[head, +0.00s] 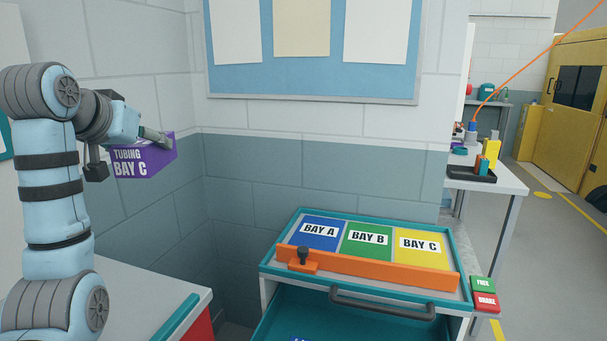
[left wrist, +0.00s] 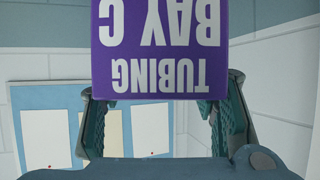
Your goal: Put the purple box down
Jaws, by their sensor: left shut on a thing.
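The purple box (head: 146,160) carries a white label reading "TUBING BAY C". My left gripper (head: 150,138) is shut on it and holds it in the air, in front of the grey wall at the left of the head view. In the left wrist view the purple box (left wrist: 160,50) fills the upper middle, its label upside down, between the two fingers of my left gripper (left wrist: 160,112). The cart top has a blue BAY A panel (head: 309,243), a green BAY B panel (head: 366,254) and a yellow BAY C panel (head: 425,261). My right gripper is not in view.
An orange bar (head: 375,270) with a black knob (head: 303,254) runs along the front of the bays. An open teal drawer (head: 345,318) lies below the handle. FREE (head: 483,284) and BRAKE (head: 486,302) buttons sit at the cart's right. A white-topped surface (head: 150,298) is at lower left.

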